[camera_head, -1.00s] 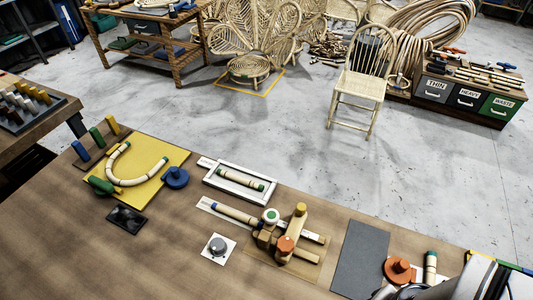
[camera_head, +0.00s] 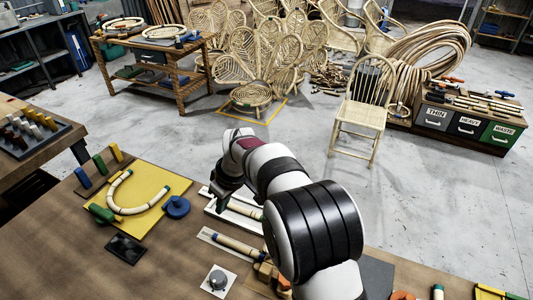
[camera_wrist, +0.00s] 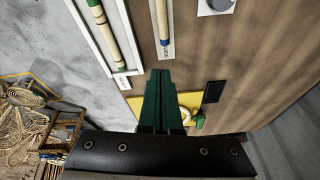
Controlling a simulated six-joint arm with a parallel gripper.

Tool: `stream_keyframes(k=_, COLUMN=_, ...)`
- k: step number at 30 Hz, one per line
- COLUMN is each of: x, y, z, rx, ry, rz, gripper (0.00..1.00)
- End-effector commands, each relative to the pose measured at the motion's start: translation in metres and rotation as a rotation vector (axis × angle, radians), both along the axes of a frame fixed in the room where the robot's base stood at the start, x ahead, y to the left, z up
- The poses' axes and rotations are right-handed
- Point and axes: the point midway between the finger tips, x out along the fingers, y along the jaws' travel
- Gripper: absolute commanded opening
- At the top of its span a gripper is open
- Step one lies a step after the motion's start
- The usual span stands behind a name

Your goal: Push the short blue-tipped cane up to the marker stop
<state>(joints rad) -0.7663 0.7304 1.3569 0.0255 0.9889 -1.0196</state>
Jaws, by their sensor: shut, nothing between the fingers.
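The short blue-tipped cane (camera_head: 238,245) lies on a pale strip (camera_head: 204,233), its blue tip at the left end. It also shows in the wrist view (camera_wrist: 164,22), its blue tip facing my gripper. My gripper (camera_head: 219,208) is above the white tray's left end in the head view, back from the cane. In the wrist view its green fingers (camera_wrist: 161,72) are shut and empty, apart from the cane. The wooden fixture (camera_head: 263,271) at the cane's right end is mostly hidden by my arm. I cannot make out the marker stop.
A white tray (camera_wrist: 82,32) holds a green-ended cane (camera_wrist: 103,30) beside the strip. A grey knob on a white plate (camera_head: 218,280) stands in front. A yellow board (camera_head: 151,214) with a bent cane, a blue knob (camera_head: 177,207) and a black pad (camera_head: 125,248) are to the left.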

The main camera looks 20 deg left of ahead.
Motion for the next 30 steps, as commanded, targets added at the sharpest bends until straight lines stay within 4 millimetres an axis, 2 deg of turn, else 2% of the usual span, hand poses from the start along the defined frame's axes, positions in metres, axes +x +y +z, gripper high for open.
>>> stream_keyframes(k=1, x=-0.007, y=0.026, z=-0.018, rx=0.007, ry=-0.021, rz=0.089, gripper=0.0)
stream_keyframes(k=4, x=-0.016, y=0.053, z=-0.036, rx=0.021, ry=-0.052, rz=0.192, gripper=0.0)
stream_keyframes(k=8, x=-0.017, y=0.062, z=-0.049, rx=0.023, ry=-0.06, rz=0.216, gripper=0.0)
stream_keyframes(k=11, x=-0.017, y=0.067, z=-0.067, rx=0.022, ry=-0.059, rz=0.214, gripper=0.0)
stream_keyframes(k=21, x=-0.017, y=0.091, z=-0.137, rx=0.022, ry=-0.058, rz=0.211, gripper=0.0)
stream_keyframes(k=25, x=-0.016, y=0.065, z=-0.133, rx=0.022, ry=-0.056, rz=0.207, gripper=0.0)
stream_keyframes(k=30, x=-0.016, y=0.052, z=-0.132, rx=0.025, ry=-0.059, rz=0.208, gripper=0.0)
